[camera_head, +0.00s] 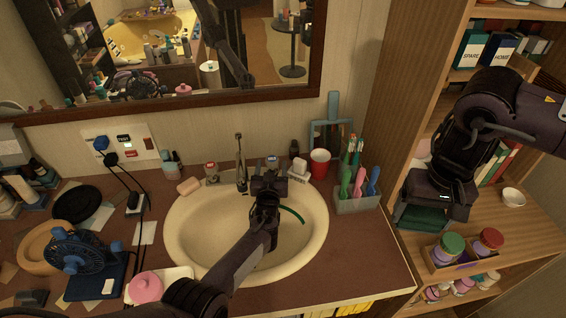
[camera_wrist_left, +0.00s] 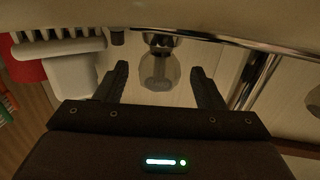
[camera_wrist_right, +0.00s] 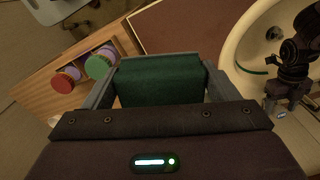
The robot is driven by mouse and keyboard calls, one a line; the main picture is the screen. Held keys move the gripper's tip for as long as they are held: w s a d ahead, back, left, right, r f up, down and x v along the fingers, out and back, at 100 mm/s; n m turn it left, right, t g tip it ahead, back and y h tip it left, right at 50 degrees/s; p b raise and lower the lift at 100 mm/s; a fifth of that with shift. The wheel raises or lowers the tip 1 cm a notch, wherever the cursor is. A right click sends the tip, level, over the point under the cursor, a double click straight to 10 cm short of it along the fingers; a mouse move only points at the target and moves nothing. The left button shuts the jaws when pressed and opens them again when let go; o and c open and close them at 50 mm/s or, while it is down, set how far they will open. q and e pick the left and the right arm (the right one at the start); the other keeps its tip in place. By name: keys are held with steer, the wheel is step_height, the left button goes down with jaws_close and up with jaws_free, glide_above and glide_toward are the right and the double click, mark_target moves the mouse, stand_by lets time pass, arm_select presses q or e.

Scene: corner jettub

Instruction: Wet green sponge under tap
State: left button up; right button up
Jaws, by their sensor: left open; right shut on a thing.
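The green sponge (camera_head: 424,217) is between the fingers of my right gripper (camera_head: 432,212), over the shelf to the right of the counter; it also shows in the right wrist view (camera_wrist_right: 160,80). The tap (camera_head: 241,172) stands at the back of the oval sink (camera_head: 185,240). I see no water running from it. My left gripper (camera_head: 268,182) is open over the back of the sink, right of the tap. In the left wrist view a clear round knob (camera_wrist_left: 158,68) sits between and beyond its fingers (camera_wrist_left: 162,88); I cannot tell if they touch it.
A red cup (camera_head: 319,161) and a toothbrush holder (camera_head: 358,202) stand right of the sink. A fan (camera_head: 80,252) and a pink round jar (camera_head: 145,288) are at left. Lidded jars (camera_head: 447,250) sit in a wooden box below my right gripper. The mirror hangs behind.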

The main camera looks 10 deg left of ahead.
arm_select(q)
steer(key=shift+w+a, duration=0.25)
steer(key=shift+w, duration=0.65)
steer(key=shift+w+d, duration=0.1)
steer(key=shift+w, duration=0.2)
steer(key=shift+c, duration=0.3)
steer(key=c, duration=0.9)
steer(key=shift+a+f+n+y, duration=0.15)
steer(key=shift+a+n+y, duration=0.15)
steer(key=shift+y, duration=0.3)
steer(key=shift+d+n+y, duration=0.2)
steer(key=shift+n+y, duration=0.2)
steer(key=shift+y, duration=0.1)
